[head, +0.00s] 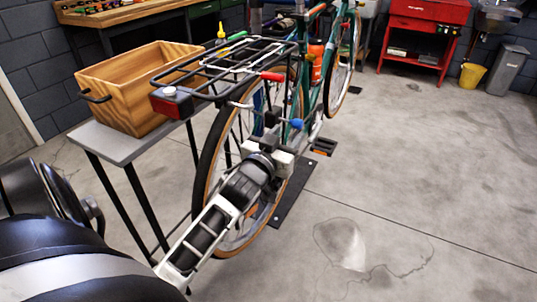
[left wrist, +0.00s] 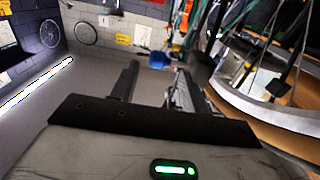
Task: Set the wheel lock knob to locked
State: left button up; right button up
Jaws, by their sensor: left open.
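A green bicycle (head: 322,45) stands with its tan-walled rear wheel (head: 207,165) toward me. A small blue knob-like part (head: 297,124) shows beside the wheel, close to my left gripper (head: 268,122). I cannot tell for sure whether it is the wheel lock knob, nor read its setting. My left gripper is open and empty beside the rear wheel, apart from the blue part as far as I can see. In the left wrist view the two dark fingers (left wrist: 153,78) are spread, with a blue shape (left wrist: 158,60) beyond them. My right gripper is not in view.
A black rear rack (head: 235,60) with a red light (head: 172,101) overhangs the wheel. A wooden crate (head: 125,90) sits on a grey side table (head: 110,142) at the left. A dark floor plate (head: 292,192) lies under the wheel. The floor (head: 420,170) at right is clear.

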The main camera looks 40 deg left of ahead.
pick_arm(q)
jog(key=v, duration=0.9)
jog(key=shift+s, duration=0.25)
